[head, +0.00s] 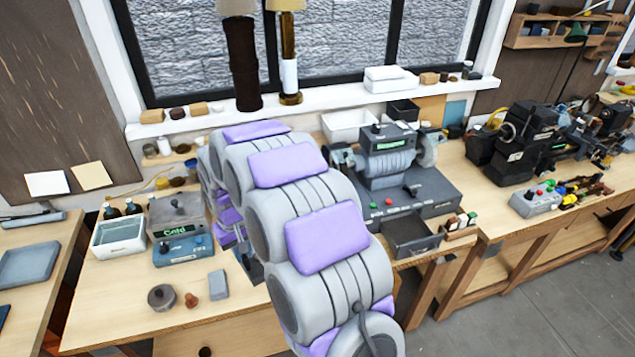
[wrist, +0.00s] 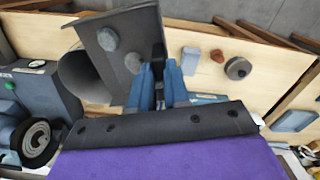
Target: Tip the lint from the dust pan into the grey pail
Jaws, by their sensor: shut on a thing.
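My gripper (wrist: 160,85) shows in the wrist view with blue fingers, shut on the dark grey dust pan (wrist: 118,78). Two grey clumps of lint, one upper (wrist: 107,39) and one lower (wrist: 133,62), lie against the pan's face. The pan looks tilted in the picture. The grey pail (wrist: 82,72) is beside and partly behind the pan, to its left; its inside is largely hidden. I cannot tell whether pan and pail touch. In the head view my arm hides the gripper, and I cannot make out the pail there.
A grinding machine (head: 400,195) stands right of my arm, with a dark tray-like part (head: 412,238) at its front. A round tin (head: 162,297), a wooden knob (head: 191,300) and a blue-grey block (head: 218,285) lie on the bench. A white bin (head: 118,238) stands at left.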

